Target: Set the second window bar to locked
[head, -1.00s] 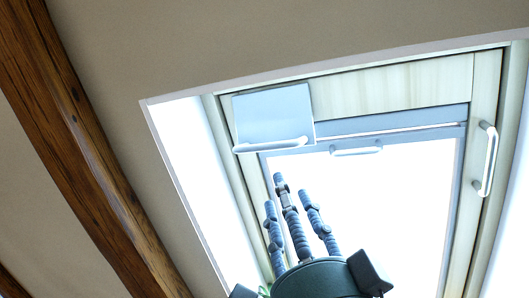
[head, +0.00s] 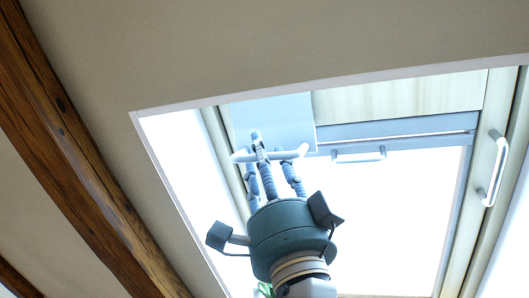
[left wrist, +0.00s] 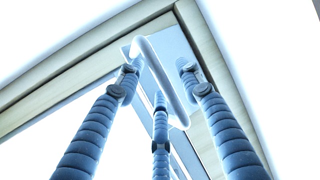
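A skylight window with a pale frame (head: 400,97) is set in the sloped ceiling. A blue-grey plate (head: 285,112) at its upper left carries a white bar (head: 297,152), also in the left wrist view (left wrist: 158,70). A shorter bar (head: 358,156) is on the sash's top edge, and an upright bar (head: 494,168) is on the right frame. I cannot tell which is the second. My left gripper (head: 262,157) has its fingertips at the plate's bar, partly hiding it. In the left wrist view its fingers (left wrist: 160,85) are spread, with the bar between them; contact is unclear. My right gripper is not in view.
Dark wooden beams (head: 75,170) run along the ceiling at the left. The window recess has bright side walls (head: 180,160). The pane (head: 400,220) is overexposed, and the space before it at the right is clear.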

